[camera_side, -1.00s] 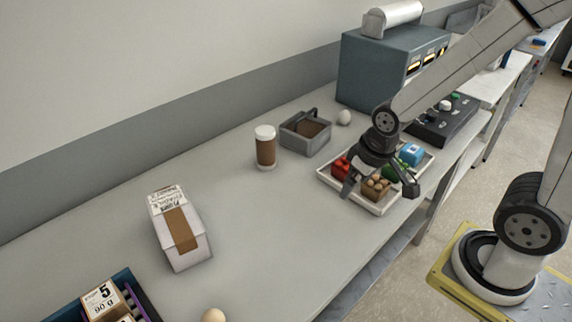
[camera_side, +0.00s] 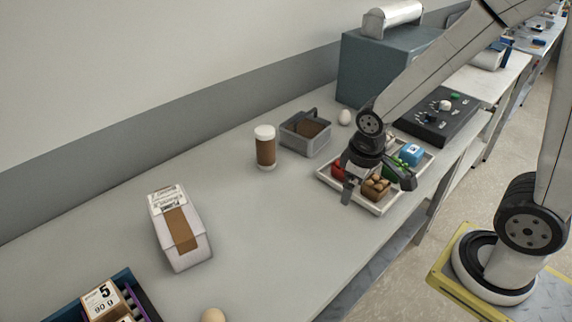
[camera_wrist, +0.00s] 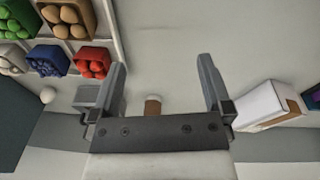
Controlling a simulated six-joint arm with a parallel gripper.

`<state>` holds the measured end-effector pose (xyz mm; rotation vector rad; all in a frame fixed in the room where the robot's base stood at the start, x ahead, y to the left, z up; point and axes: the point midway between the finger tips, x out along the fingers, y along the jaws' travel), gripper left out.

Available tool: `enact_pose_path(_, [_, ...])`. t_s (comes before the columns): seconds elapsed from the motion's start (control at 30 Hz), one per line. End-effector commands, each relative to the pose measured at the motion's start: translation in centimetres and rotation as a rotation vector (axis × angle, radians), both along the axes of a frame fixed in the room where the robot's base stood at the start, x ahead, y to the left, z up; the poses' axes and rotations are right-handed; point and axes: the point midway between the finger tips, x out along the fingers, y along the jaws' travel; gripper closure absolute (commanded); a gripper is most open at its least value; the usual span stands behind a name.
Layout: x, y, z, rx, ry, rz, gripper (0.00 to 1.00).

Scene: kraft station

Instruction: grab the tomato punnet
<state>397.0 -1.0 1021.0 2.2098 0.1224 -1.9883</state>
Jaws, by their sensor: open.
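The tomato punnet (camera_wrist: 92,62), with red tomatoes, sits at a corner of the white tray (camera_wrist: 112,20) in the wrist view, left of my fingers. In the side view the red tomato punnet (camera_side: 337,169) is partly hidden behind my gripper (camera_side: 377,188). My gripper is above the tray, with its fingers spread. I cannot tell the gap between the fingers and the tomatoes.
A punnet of brown round items (camera_side: 376,188) and other punnets share the tray. A carton (camera_side: 180,229) stands left; the table between is clear.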

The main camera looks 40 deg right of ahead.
Motion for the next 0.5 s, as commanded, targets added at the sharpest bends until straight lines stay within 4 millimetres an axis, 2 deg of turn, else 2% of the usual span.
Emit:
enact_pose_path(0.27, [1.4, -1.0, -2.6, -0.182, 0.250, 0.324, 0.00])
enact_pose_path(0.5, [3.4, -2.6, -4.5, -0.379, 0.469, 0.597, 0.00])
